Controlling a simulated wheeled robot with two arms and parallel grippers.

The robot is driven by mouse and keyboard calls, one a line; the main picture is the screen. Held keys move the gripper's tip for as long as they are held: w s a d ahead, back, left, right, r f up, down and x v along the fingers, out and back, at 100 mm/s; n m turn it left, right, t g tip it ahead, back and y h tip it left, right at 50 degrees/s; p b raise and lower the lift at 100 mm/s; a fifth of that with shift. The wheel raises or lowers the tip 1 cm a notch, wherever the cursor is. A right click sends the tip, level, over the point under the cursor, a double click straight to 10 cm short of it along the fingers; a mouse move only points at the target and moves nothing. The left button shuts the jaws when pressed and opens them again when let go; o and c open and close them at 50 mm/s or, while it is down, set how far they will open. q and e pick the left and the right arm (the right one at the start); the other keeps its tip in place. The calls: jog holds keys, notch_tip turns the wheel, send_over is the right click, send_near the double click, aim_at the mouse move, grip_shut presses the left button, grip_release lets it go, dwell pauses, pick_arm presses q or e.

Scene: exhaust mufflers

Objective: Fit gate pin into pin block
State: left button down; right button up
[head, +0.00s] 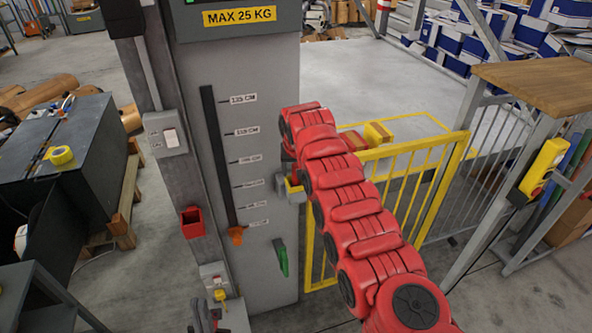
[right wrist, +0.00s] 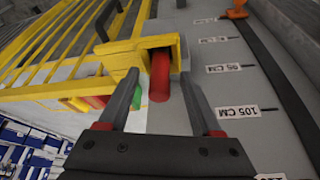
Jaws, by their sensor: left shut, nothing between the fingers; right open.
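In the right wrist view, a red pin (right wrist: 159,74) sits at the yellow pin block (right wrist: 125,60), its rounded end pointing toward the camera. How deep it sits in the block cannot be told. My right gripper (right wrist: 160,78) is open, with one dark finger on each side of the pin and a gap visible. My left gripper (head: 205,318) is shut and empty at the bottom edge, partly cut off.
The yellow gate (head: 440,190) stands right of the grey column (head: 240,170). The column carries a height scale, a green handle (head: 281,257) and an orange pointer (head: 236,235). A red holder (head: 192,222) and a switch box (head: 166,135) are on the post at left.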

jog(key=shift+s+r+b, duration=0.2)
jog(key=shift+r+b, duration=0.4)
jog(key=shift+r, duration=0.1)
jog(key=b+v, duration=0.5)
jog(key=v, duration=1.1)
jog(key=shift+s, duration=0.15)
jog(key=shift+f, duration=0.15)
